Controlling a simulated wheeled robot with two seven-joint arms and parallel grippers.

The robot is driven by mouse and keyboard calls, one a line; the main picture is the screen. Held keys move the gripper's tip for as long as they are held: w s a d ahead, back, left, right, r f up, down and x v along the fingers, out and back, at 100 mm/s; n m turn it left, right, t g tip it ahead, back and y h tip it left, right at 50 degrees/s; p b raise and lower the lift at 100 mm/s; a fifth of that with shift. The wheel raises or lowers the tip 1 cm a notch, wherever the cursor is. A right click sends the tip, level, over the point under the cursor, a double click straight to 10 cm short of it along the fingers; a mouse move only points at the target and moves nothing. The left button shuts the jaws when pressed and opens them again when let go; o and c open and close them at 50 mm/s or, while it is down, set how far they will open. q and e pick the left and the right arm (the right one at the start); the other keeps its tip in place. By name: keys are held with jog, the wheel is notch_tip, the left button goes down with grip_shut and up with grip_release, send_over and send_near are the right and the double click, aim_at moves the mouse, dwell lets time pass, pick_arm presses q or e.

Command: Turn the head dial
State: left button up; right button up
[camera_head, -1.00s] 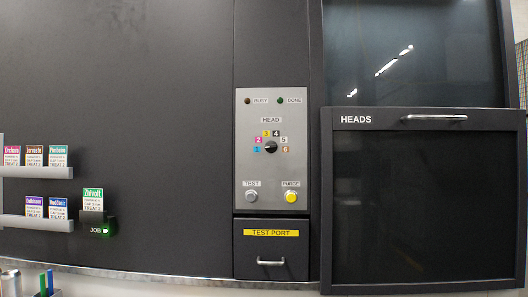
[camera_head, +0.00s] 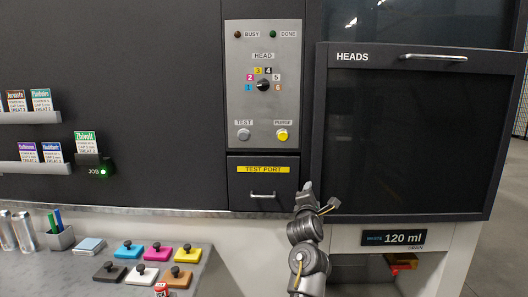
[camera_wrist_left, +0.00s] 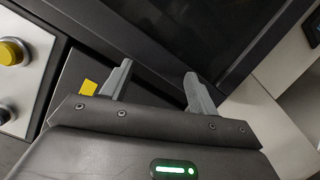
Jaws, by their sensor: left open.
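The head dial (camera_head: 263,85) is a small black knob on the grey control panel (camera_head: 290,105), ringed by coloured numbers 1 to 6. Which number it points at is too small to tell. My left gripper (camera_head: 321,195) is below and right of the dial, near the lower left corner of the HEADS door, well apart from the dial. In the left wrist view my left gripper (camera_wrist_left: 158,69) has its fingers spread with nothing between them. The dial is outside that view. My right gripper is not in view.
The TEST and yellow PURGE (camera_head: 282,135) buttons sit under the dial, above the TEST PORT drawer (camera_head: 263,185). The HEADS door (camera_head: 410,145) stands at right with a bar handle. Coloured blocks with black knobs (camera_head: 128,251) lie on the counter at lower left.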

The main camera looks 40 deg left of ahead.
pick_arm(q)
jog(key=s+a+r+n+y, duration=0.1)
jog(key=s+r+n, duration=0.15)
jog(key=r, duration=0.35)
jog(key=s+a+r+n+t+y, duration=0.1)
jog(key=a+r+n, duration=0.15)
jog(key=r, duration=0.25)
jog(key=s+r+n+y, duration=0.1)
jog(key=r+n, duration=0.2)
jog(key=r, duration=0.3)
jog(key=n+g+y+p, duration=0.1)
jog(key=n+y, duration=0.3)
jog(key=n, duration=0.7)
send_near(263, 86)
jog(key=p+x, duration=0.4)
jog(key=x, duration=0.4)
jog(key=shift+w+a+r+p, duration=0.1)
jog(key=shift+r+p, duration=0.05)
jog(key=shift+p, duration=0.2)
jog(key=shift+w+a+r, duration=0.1)
jog(key=shift+w+a, duration=0.2)
jog(key=shift+w, duration=0.1)
